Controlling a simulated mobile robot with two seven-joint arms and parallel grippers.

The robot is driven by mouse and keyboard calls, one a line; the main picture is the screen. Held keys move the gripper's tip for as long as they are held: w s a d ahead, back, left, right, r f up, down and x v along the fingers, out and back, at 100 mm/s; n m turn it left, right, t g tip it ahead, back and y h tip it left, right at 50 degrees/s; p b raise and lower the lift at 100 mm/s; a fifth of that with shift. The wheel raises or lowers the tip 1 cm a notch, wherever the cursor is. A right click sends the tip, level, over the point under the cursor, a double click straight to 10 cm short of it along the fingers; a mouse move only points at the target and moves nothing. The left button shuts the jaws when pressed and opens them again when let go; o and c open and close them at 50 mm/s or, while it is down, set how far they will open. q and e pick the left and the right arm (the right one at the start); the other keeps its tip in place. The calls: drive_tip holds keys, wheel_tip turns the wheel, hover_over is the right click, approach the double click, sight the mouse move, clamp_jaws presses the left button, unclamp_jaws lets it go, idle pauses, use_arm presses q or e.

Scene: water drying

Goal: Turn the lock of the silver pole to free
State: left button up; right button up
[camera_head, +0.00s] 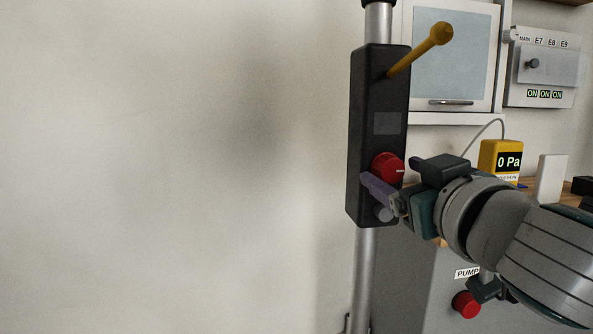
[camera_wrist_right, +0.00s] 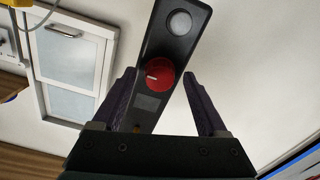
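The silver pole (camera_head: 378,25) stands upright in the head view and carries a tall black lock box (camera_head: 366,125). A red round knob (camera_head: 386,166) sits low on its front, with a white mark pointing right. It also shows in the wrist view (camera_wrist_right: 159,73), where the mark points left. My right gripper (camera_head: 382,182) is at the knob from the right; one purple finger crosses just below it. In the wrist view, its fingers (camera_wrist_right: 159,85) are spread on either side of the knob, with visible gaps. Contact cannot be told. My left gripper is not in view.
A yellow-orange lever (camera_head: 420,50) juts from the box top. A grey round piece (camera_head: 384,214) sits below the knob. A yellow gauge reading 0 Pa (camera_head: 488,148), a white cabinet (camera_head: 452,50) and a pump's red knob (camera_head: 466,304) are at right. The left is bare wall.

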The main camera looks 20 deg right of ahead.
clamp_jaws()
idle(0.4)
